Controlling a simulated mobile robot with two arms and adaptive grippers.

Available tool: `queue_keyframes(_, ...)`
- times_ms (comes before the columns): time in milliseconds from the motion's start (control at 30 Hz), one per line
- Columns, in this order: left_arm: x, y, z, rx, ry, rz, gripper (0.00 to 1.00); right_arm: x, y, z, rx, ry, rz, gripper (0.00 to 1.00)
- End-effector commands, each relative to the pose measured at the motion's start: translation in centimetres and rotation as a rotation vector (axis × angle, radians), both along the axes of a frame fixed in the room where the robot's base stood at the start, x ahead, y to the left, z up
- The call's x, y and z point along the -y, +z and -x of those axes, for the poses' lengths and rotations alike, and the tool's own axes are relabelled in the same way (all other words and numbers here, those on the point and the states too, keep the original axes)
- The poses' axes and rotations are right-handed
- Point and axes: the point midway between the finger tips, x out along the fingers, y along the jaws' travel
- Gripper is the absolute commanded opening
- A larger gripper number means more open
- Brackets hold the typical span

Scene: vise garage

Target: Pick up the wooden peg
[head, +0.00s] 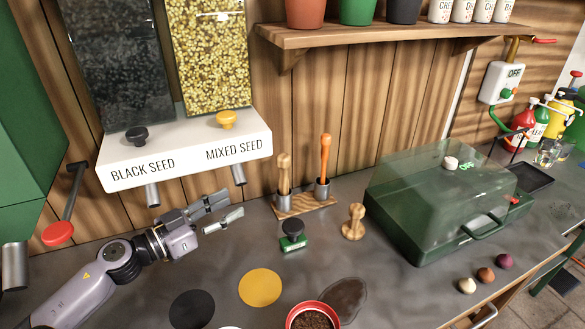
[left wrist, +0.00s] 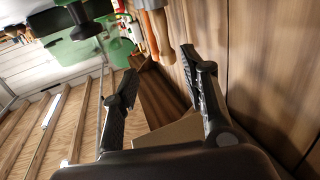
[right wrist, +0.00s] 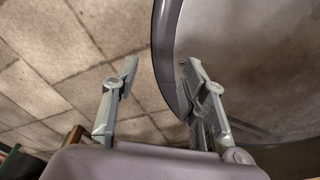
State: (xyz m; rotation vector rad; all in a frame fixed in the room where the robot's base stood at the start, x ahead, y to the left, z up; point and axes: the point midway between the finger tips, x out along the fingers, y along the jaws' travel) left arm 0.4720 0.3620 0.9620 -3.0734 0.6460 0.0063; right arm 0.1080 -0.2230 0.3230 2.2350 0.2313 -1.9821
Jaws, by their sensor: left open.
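A light wooden peg (head: 284,171) stands upright in a metal cup on a small wooden base (head: 305,206) against the back wall. An orange peg (head: 325,156) stands in the second cup beside it. A separate wooden stamp-like piece (head: 353,222) stands on the counter to the right. My left gripper (head: 226,207) is open and empty, left of the wooden peg and apart from it, its fingers pointing right. In the left wrist view, its spread fingers (left wrist: 160,88) show with the pegs beyond them, partly cropped. My right gripper (right wrist: 157,80) is open and empty.
Seed dispensers (head: 185,155) with metal spouts hang above my left gripper. A small green-and-black item (head: 293,236) stands in front of the pegs. A green case with a clear lid (head: 440,200) stands at right. The right wrist view shows a paved floor (right wrist: 60,60).

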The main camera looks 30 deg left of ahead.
Motion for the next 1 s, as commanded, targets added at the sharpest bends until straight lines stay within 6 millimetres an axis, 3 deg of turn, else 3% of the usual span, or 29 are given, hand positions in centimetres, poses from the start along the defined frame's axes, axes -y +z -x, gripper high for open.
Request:
queue_keyframes(300, 1.8, 0.2, -4.3, 0.004, -0.002, -0.001, 0.41, 1.1, 0.2, 3.6, -0.054, 0.005, 0.016, 0.4)
queue_keyframes(700, 4.1, 0.2, -9.5, 0.003, 0.001, 0.003, 0.41, 1.5, 1.3, 1.3, -0.019, 0.001, 0.019, 0.4)
queue_keyframes(1000, 4.8, 0.0, -11.2, 0.0, 0.001, 0.002, 0.41, 1.5, 1.4, 1.5, -0.022, 0.001, 0.018, 0.4)
